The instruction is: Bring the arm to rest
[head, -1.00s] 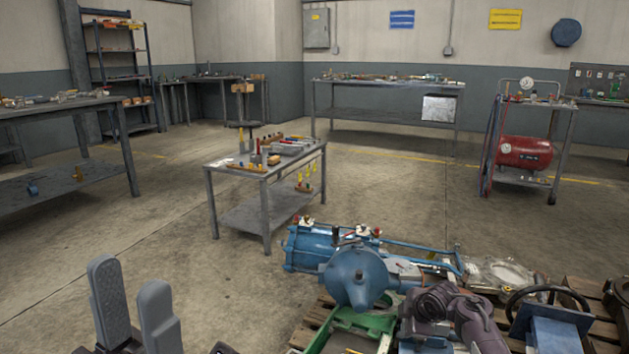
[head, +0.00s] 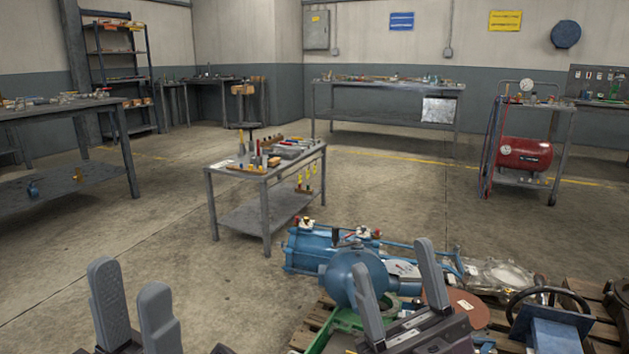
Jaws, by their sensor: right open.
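My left gripper (head: 129,278) is at the bottom left of the head view. Its two grey fingers point up, stand apart and hold nothing, with bare floor behind them. My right gripper (head: 394,257) is at the bottom right of centre. Its two grey fingers point up, spread wide, with nothing between them. It shows in front of the blue valve-like machine part (head: 318,250) and hides some of it. Whether it touches anything there cannot be told.
A grey tool table (head: 241,180) stands mid-room. Floor (head: 110,250) at left is clear.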

